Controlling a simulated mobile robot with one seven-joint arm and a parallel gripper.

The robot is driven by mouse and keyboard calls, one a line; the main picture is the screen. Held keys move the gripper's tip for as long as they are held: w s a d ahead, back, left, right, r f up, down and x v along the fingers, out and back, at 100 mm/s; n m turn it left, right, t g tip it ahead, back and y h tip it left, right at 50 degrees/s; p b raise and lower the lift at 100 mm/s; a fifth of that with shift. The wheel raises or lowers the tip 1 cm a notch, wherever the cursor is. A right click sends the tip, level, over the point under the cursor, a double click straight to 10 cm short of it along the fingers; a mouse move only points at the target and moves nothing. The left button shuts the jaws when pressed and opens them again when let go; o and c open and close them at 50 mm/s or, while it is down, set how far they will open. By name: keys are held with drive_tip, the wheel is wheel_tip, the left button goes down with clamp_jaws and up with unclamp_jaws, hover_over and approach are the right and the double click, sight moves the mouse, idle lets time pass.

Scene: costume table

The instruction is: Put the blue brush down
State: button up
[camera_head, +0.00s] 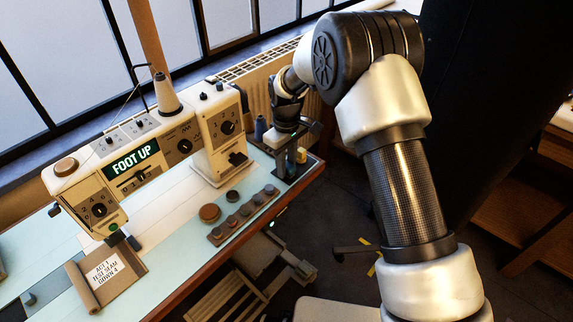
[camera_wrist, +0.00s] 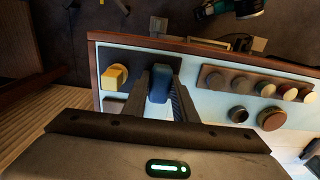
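The blue brush (camera_wrist: 158,86) is between the two fingers of my gripper (camera_wrist: 160,88) in the wrist view. The fingers lie close along both its sides and appear closed on it. In the head view my gripper (camera_head: 290,158) is low over the right end of the pale blue table, at a dark mat (camera_head: 308,166). The mat also shows in the wrist view (camera_wrist: 110,52). I cannot tell whether the brush touches the mat; its lower end is hidden.
A yellow block (camera_wrist: 115,76) sits on the mat beside my gripper. A strip of several round buttons (camera_head: 245,214) and two loose discs (camera_head: 210,213) lie nearby. A cream sewing machine (camera_head: 225,130) stands left of my gripper. A blue spool (camera_head: 261,127) stands behind.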

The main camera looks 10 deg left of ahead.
drive_tip(key=o, duration=0.3)
drive_tip(key=s+d+r+m+t+p, duration=0.1)
drive_tip(key=d+r, duration=0.3)
drive_tip(key=r, duration=0.7)
drive_tip(key=s+d+r+m+p, duration=0.1)
drive_tip(key=d+r, duration=0.2)
drive_tip(key=r, duration=0.8)
drive_tip(key=s+d+r+m+t, duration=0.3)
drive_tip(key=s+d+r+m, duration=0.55)
drive_tip(key=s+d, duration=0.7)
drive_tip(key=s+d+m+t, duration=0.1)
drive_tip(key=s+d, duration=0.2)
drive_tip(key=s, duration=0.6)
drive_tip(key=shift+s+d+t, duration=0.25)
drive_tip(key=shift+d+t, duration=0.05)
drive_tip(key=shift+r+m, duration=0.1)
drive_tip(key=shift+m, duration=0.15)
